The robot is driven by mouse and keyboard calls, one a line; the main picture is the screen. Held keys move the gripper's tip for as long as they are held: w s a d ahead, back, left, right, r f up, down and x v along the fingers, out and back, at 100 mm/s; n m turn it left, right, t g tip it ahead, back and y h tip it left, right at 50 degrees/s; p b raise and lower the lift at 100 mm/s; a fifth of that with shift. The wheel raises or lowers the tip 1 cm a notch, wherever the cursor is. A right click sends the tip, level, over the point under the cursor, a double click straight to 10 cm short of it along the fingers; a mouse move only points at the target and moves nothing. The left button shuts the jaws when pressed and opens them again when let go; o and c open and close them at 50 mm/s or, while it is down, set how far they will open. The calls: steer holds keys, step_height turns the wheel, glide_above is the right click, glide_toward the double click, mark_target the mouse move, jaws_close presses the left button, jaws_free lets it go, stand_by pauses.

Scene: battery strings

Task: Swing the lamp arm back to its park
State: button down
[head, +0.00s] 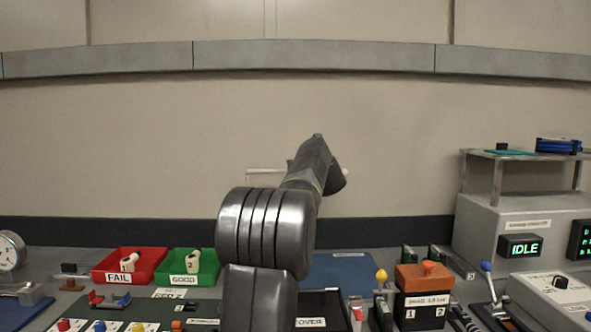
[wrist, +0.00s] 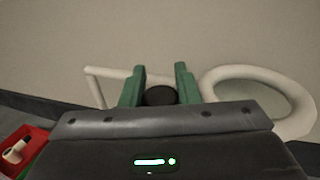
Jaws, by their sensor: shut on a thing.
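The lamp arm is a pale tube (wrist: 112,73) at left in the wrist view, with a bent piece going down. The lamp's white ring head (wrist: 298,92) is at the right, around a grey-green lens (wrist: 252,97). My gripper (wrist: 160,82) has its two green fingers on either side of a dark round knob (wrist: 160,96) and is shut on it. In the head view part of the pale lamp arm (head: 265,171) shows against the wall. My own arm hides the gripper, the knob and most of the lamp there.
A red FAIL bin (head: 112,276) and a green GOOD bin (head: 178,282) stand at left on the bench, each holding a white piece.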

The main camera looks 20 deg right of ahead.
steer(key=shift+w+d+n+y+p, duration=0.45)
steer(key=shift+w+n+y+p, duration=0.2)
steer(key=shift+y, duration=0.25)
steer(key=shift+r, duration=0.1)
steer(key=c, duration=1.5)
jaws_free()
steer(key=shift+c, duration=0.2)
steer(key=o, duration=0.5)
steer(key=shift+w, duration=0.2)
steer(key=shift+c, duration=0.2)
steer(key=shift+s+d, duration=0.1)
steer(key=s+d+b, duration=0.1)
steer(key=s, duration=1.2)
steer(key=shift+s+d, duration=0.35)
steer(key=shift+w, duration=0.1)
